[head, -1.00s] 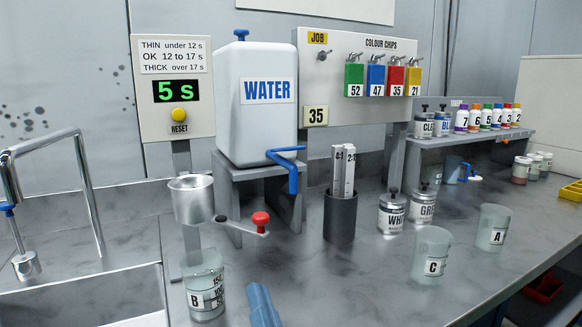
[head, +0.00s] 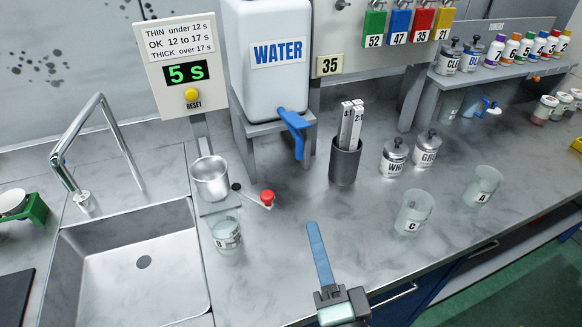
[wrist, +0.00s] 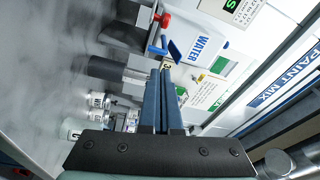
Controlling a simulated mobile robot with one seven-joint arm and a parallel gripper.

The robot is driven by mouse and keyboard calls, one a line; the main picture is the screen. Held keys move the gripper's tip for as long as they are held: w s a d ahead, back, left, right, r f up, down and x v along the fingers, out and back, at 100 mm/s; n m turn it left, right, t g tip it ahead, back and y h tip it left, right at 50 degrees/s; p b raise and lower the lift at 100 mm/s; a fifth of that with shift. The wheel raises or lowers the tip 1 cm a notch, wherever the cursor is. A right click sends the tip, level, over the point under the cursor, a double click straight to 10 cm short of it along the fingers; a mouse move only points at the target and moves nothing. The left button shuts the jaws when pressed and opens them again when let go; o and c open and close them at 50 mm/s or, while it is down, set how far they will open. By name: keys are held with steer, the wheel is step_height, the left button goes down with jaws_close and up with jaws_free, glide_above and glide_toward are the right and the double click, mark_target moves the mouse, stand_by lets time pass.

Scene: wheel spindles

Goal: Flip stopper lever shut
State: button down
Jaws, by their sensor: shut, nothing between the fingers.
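The stopper lever is a thin arm with a red knob (head: 267,197) and a dark end (head: 236,187), just right of the metal cup (head: 210,180). The lever sticks out to the right, away from the cup. Beaker B (head: 227,236) stands below and in front of the cup. My gripper (head: 313,228) has its blue fingers together and empty, over the bench, nearer the camera and to the right of the red knob. In the wrist view the fingertips (wrist: 160,74) are together, apart from the red knob (wrist: 165,18) near the top edge.
The water tank (head: 268,80) with its blue tap (head: 293,130) stands behind the lever. A dark holder (head: 344,165) with strips is to the right. Beakers C (head: 412,212) and A (head: 483,187) stand farther right. The sink (head: 135,265) is at left.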

steer(key=shift+s+d+r+m+p, duration=0.1)
steer(key=shift+d+r+m+p, duration=0.1)
steer(key=shift+d+m+p, duration=0.1)
steer(key=shift+a, duration=0.1)
steer(key=w+a+p, duration=0.4)
steer(key=w+a, duration=0.1)
steer(key=w, duration=0.3)
stand_by(0.6)
steer(key=shift+s+d, duration=0.1)
